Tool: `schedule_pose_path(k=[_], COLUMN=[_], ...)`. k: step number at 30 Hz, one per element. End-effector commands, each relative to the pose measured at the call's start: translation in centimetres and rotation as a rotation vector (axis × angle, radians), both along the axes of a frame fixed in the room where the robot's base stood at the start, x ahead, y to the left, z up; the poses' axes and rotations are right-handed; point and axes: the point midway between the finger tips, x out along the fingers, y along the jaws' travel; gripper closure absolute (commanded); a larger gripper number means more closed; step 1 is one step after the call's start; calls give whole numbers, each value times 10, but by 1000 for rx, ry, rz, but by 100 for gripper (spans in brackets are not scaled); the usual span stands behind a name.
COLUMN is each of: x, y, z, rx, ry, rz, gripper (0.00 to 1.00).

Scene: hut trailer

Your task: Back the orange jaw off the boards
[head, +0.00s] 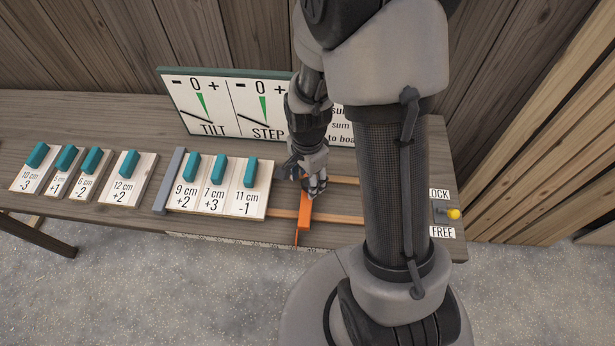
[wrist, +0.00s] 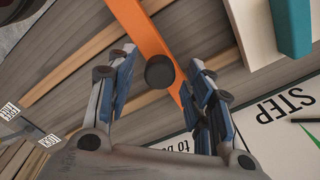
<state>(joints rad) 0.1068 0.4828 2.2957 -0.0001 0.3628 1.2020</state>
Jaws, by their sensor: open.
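The orange jaw (head: 304,213) is a narrow bar lying across two light wooden rails. A strip of bare bench separates it from the nearest clamped board, marked 11 cm -1 (head: 251,193). My gripper (head: 314,187) is over the jaw's far part. In the wrist view the orange jaw (wrist: 143,32) runs beneath my open gripper (wrist: 160,88). A dark round knob (wrist: 160,72) shows between the fingers; whether they touch it I cannot tell. Three boards with teal handles stand side by side against the grey fixed stop (head: 169,181).
Loose boards (head: 126,178) lie to the left. A sign with TILT and STEP dials (head: 232,105) stands behind; both needles point left of zero. At right, a yellow-knobbed lever (head: 453,214) sits between LOCK and FREE labels. My arm hides part of the rails.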

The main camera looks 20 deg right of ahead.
Motion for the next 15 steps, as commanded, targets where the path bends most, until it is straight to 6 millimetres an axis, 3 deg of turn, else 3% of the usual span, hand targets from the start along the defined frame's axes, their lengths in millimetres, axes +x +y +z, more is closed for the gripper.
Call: schedule_pose_path(k=[8,15], x=[1,2], y=[0,0], z=[5,48], rx=[0,-1], ry=[-2,-8], rz=[0,0], gripper=[52,52])
